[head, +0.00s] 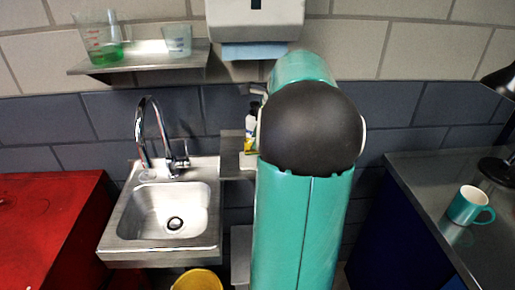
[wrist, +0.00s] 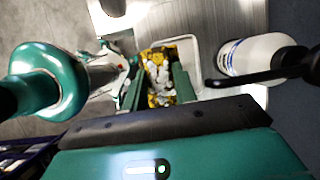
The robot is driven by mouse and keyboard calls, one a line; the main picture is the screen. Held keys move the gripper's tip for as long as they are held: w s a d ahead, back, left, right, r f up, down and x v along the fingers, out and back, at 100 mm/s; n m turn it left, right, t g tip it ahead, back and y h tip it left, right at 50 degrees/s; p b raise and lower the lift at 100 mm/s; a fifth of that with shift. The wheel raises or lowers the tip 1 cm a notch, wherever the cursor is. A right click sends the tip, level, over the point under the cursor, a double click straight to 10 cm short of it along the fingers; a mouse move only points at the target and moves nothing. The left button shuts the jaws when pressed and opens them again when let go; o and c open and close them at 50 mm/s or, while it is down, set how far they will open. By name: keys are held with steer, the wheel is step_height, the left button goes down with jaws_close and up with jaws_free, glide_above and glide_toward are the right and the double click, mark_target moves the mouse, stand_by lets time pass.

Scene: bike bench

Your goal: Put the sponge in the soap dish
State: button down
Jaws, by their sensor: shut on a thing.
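In the wrist view my gripper (wrist: 158,72) has its two green fingers on either side of the sponge (wrist: 157,57), a yellow block with whitish and dark patches. The fingers are shut on it. The soap dish (wrist: 194,46) shows as a pale rounded rim around the sponge's far and right sides. The sponge appears over or within this rim; I cannot tell whether it touches the dish floor. In the head view my arm hides the gripper and most of this spot.
A white bottle with a black nozzle (wrist: 255,55) stands close to the right of the dish on the metal shelf (wrist: 222,14). A steel sink (head: 165,210) lies left of the shelf. A teal mug (head: 466,205) stands on the right counter.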

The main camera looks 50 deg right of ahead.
steer(key=shift+w+d+f, duration=0.3)
steer(key=shift+d+f, duration=0.1)
steer(key=shift+f, duration=0.2)
steer(key=shift+w+d+f, duration=0.25)
steer(key=shift+d+f, duration=0.1)
steer(key=shift+f, duration=0.2)
steer(key=shift+w+d+f, duration=0.1)
steer(key=shift+d+f, duration=0.05)
steer(key=shift+f, duration=0.75)
steer(key=shift+w+d+f, duration=0.1)
steer(key=shift+f, duration=0.8)
steer(key=shift+f, duration=0.2)
steer(key=c, duration=1.1)
jaws_free()
steer(key=shift+r, duration=0.1)
